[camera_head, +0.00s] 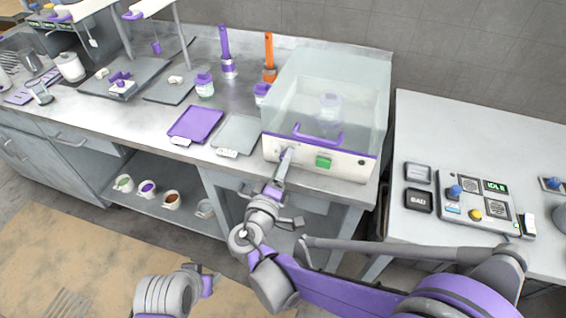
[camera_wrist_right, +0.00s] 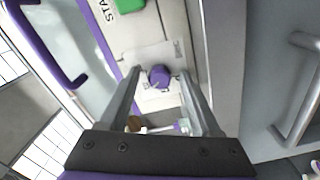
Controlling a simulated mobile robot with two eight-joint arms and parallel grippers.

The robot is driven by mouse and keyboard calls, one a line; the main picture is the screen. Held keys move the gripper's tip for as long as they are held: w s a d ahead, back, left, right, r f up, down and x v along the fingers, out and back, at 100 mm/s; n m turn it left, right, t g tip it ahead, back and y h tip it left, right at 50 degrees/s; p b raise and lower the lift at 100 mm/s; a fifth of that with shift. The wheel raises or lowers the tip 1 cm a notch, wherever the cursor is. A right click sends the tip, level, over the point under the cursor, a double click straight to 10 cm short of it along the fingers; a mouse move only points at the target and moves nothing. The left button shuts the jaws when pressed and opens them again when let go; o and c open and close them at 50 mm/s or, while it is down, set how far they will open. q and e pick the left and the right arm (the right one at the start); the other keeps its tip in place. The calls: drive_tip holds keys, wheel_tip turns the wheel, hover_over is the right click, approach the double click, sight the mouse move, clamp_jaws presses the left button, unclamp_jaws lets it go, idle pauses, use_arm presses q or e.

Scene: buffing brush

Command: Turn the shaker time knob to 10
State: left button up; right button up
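The shaker (camera_head: 346,169) is a white box with a clear lid and a purple handle (camera_head: 317,139), at the back middle in the head view. A green button (camera_head: 323,162) is on its front; it also shows in the right wrist view (camera_wrist_right: 130,5). The purple time knob (camera_wrist_right: 159,77) shows in the right wrist view; the gripper hides it in the head view. My right gripper (camera_wrist_right: 160,72) is open at the shaker's front left, with its fingertips on either side of the knob and visible gaps. My left gripper (camera_head: 209,283) is low at the bottom; its finger gap is unclear.
A capped bottle (camera_head: 329,106) stands inside the shaker. A purple tray (camera_head: 195,124) and a grey tray (camera_head: 238,134) lie left of it. A control panel (camera_head: 476,204) sits on the right-hand table (camera_head: 430,125). Several cups are on the shelf (camera_head: 188,213) below the bench.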

drive_tip(key=v, duration=1)
drive_tip(key=shift+s, duration=0.4)
drive_tip(key=s+d+f+m+g+p, duration=0.15)
drive_tip(key=d+g, duration=0.25)
drive_tip(key=d, duration=0.5)
drive_tip(key=s+d+f+m+g+p, duration=0.1)
drive_tip(key=d+f+m+g+p, duration=0.2)
drive_tip(key=d, duration=0.5)
drive_tip(key=s+d+r+m+g+y+p, duration=0.1)
drive_tip(key=s+m+g+y+p, duration=0.1)
drive_tip(key=s, duration=0.2)
drive_tip(key=s+d+r+m+g+y+p, duration=0.1)
drive_tip(key=s+d+m+g+y, duration=0.1)
drive_tip(key=s, duration=0.3)
drive_tip(key=shift+s+d+r+m+g+y+p, duration=0.3)
drive_tip(key=shift+m+g+y+p, duration=0.1)
drive_tip(key=shift+m+y, duration=0.4)
